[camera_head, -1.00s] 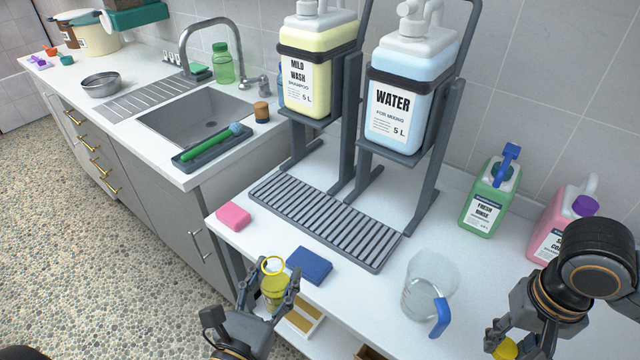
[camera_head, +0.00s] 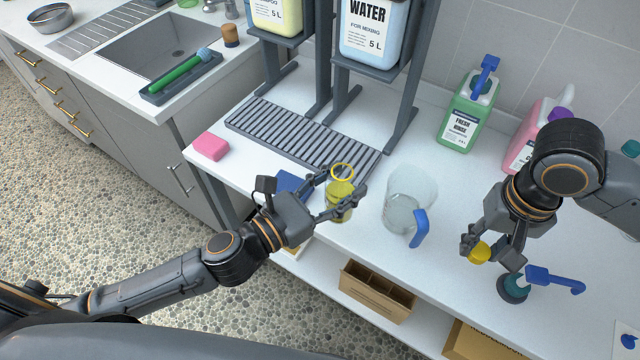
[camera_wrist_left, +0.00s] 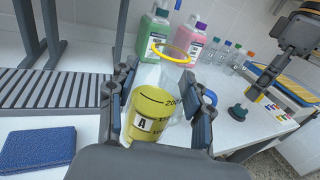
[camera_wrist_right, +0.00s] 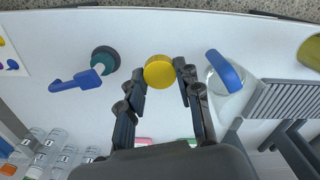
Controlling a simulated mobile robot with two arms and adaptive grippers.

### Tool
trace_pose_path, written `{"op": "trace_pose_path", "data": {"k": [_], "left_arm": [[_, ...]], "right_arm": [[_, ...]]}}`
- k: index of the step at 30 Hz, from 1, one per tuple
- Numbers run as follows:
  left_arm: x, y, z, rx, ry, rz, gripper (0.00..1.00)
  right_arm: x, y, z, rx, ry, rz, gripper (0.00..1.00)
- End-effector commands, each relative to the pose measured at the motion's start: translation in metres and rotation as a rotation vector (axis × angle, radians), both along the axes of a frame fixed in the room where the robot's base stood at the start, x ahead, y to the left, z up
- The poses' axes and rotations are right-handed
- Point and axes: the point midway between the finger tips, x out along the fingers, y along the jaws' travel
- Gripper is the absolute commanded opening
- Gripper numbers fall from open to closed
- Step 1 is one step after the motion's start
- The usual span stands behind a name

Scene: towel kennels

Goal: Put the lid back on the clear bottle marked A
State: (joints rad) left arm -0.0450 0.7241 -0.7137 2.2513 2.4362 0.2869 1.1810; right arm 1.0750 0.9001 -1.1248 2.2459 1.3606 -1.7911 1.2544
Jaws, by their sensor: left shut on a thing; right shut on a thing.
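The clear bottle marked A (camera_wrist_left: 150,115) holds yellow liquid and has a yellow ring at its open neck. My left gripper (camera_head: 340,202) is shut around this bottle (camera_head: 340,188), which is upright near the counter's front edge. The label A and volume marks show in the left wrist view. My right gripper (camera_head: 490,256) is shut on a round yellow lid (camera_head: 479,252), held to the right of the bottle, beyond the jug. The lid's flat face shows between the fingertips in the right wrist view (camera_wrist_right: 159,71).
A clear jug with a blue handle (camera_head: 408,200) stands between the grippers. A teal-and-blue pump top (camera_head: 515,285) is near my right gripper. A blue cloth (camera_head: 291,182), pink sponge (camera_head: 210,146) and drip tray (camera_head: 300,135) lie left and behind.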

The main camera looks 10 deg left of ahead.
Motion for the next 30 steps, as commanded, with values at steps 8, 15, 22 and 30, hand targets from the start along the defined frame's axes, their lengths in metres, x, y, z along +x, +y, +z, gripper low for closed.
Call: {"op": "trace_pose_path", "data": {"k": [8,15,22,30], "left_arm": [[0.003,-0.007,0.001,0.000,0.000,-0.037,0.00],[0.003,-0.007,0.000,0.001,0.002,-0.036,0.00],[0.003,-0.007,0.001,0.001,0.001,-0.036,0.00],[0.003,-0.007,0.001,0.000,0.000,-0.035,0.00]], "right_arm": [[0.000,0.000,0.000,0.000,0.000,0.000,0.24],[0.000,0.000,0.000,0.000,0.000,0.000,0.24],[0.017,0.023,0.012,0.003,-0.005,0.063,0.24],[0.056,0.103,0.061,-0.002,-0.008,0.297,0.24]]}}
